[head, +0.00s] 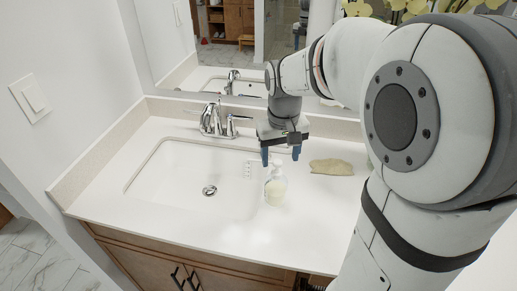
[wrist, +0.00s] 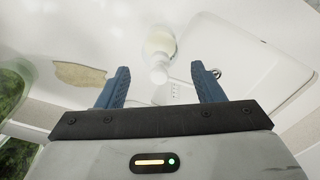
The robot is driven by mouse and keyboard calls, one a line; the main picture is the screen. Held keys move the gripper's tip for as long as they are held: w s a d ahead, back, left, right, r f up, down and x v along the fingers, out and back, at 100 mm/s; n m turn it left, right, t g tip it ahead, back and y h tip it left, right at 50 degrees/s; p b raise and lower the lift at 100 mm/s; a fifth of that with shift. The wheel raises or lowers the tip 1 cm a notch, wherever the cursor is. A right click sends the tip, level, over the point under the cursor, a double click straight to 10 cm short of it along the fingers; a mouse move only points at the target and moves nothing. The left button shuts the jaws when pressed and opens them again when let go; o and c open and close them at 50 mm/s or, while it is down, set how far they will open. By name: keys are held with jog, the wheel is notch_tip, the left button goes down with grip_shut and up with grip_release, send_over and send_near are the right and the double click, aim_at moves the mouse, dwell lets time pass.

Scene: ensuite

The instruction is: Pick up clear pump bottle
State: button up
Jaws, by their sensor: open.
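The clear pump bottle (head: 275,189) stands upright on the white counter by the right edge of the sink. It has a white pump top and pale contents. In the wrist view the bottle (wrist: 159,48) is seen from above, between and beyond the two blue fingers. My gripper (head: 281,157) hangs just above the bottle with its fingers pointing down.
A tan, irregular flat item (head: 331,167) lies on the counter right of the bottle. The sink basin (head: 170,185) is left of it, with a chrome faucet (head: 216,122) behind. A mirror (head: 226,60) stands along the back. The front counter is clear.

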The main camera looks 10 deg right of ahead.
aim_at(277, 171)
jog(key=o, duration=0.3)
jog(key=shift+w+f+g, duration=0.3)
jog(key=shift+w+f, duration=0.65)
jog(key=shift+w, duration=0.2)
jog(key=shift+o, duration=0.2)
jog(key=shift+w+f, duration=0.15)
jog(key=shift+f, duration=0.1)
jog(key=f, duration=0.7)
jog(key=shift+w+d+f+p, duration=0.1)
jog(key=shift+w+f+p, duration=0.15)
jog(key=shift+p, duration=0.15)
jog(key=shift+c, duration=0.4)
jog(key=shift+s, duration=0.25)
grip_shut()
